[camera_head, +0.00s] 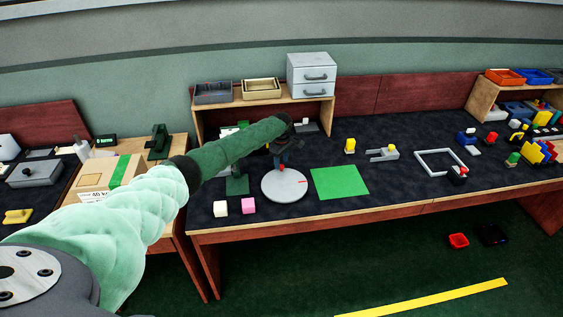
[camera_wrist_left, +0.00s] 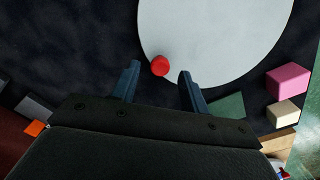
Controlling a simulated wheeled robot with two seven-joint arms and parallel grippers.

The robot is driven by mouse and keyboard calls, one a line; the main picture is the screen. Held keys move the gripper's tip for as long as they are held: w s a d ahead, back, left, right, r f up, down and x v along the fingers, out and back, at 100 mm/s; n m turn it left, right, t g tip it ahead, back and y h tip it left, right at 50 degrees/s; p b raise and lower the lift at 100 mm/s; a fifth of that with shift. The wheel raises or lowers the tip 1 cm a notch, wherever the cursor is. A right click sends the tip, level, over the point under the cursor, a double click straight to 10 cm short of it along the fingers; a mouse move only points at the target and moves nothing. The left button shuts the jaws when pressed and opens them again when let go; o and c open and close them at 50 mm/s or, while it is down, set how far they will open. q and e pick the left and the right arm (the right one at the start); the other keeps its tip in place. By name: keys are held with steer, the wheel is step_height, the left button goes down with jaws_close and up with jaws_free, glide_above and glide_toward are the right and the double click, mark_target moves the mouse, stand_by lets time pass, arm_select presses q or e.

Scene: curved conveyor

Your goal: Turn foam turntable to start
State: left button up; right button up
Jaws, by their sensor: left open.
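The turntable is a flat light grey disc (camera_head: 283,188) on the dark work mat, with a short red mark near its right edge. A red knob stands near its far rim, below my left gripper (camera_head: 281,160). In the left wrist view the turntable (camera_wrist_left: 220,30) fills the top, and the red knob (camera_wrist_left: 160,66) sits between the two fingertips of my left gripper (camera_wrist_left: 157,73). These fingers are open, with a gap on each side of the knob. I cannot tell the exact height of the fingertips. My right gripper is not in view.
A pink block (camera_head: 248,205) and a cream block (camera_head: 220,208) lie left of the turntable. A green square (camera_head: 340,182) lies to its right. A green stand (camera_head: 237,184) is close on the left. A wooden shelf (camera_head: 328,108) with drawers (camera_head: 312,74) stands behind.

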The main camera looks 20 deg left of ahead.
arm_select(q)
steer(key=shift+f, duration=0.95)
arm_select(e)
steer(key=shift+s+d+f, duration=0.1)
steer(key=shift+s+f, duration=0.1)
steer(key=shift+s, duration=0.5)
arm_select(q)
jaws_close()
steer(key=shift+w, duration=0.1)
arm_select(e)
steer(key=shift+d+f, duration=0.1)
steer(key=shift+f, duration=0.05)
